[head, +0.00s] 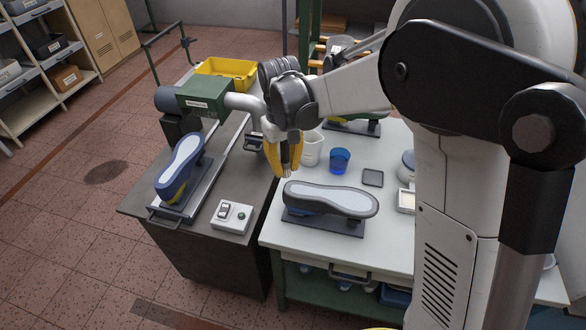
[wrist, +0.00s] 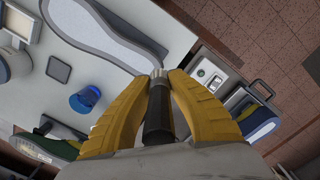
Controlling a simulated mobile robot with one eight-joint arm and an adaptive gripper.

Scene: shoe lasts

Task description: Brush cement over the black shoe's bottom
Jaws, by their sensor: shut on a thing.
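My gripper (head: 284,152) has yellow fingers shut on a brush (head: 286,168), which hangs tip-down. In the wrist view, the brush's dark handle (wrist: 158,120) runs between the fingers. A dark grey shoe (head: 330,200) with a pale bottom facing up lies sole-up on a dark plate (head: 325,224) on the white table; it could be the black one. The brush tip is just above or beside its left far end; contact cannot be told. A navy shoe (head: 180,165), bottom up, sits on the machine at left. A third shoe (head: 350,120) at the back is partly hidden.
A blue cup (head: 340,161) and a pale beaker (head: 312,149) stand behind the grey shoe, with a small dark tile (head: 372,178) to the right. A switch box (head: 231,216) sits on the dark bench. A yellow crate (head: 227,72) is at the back.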

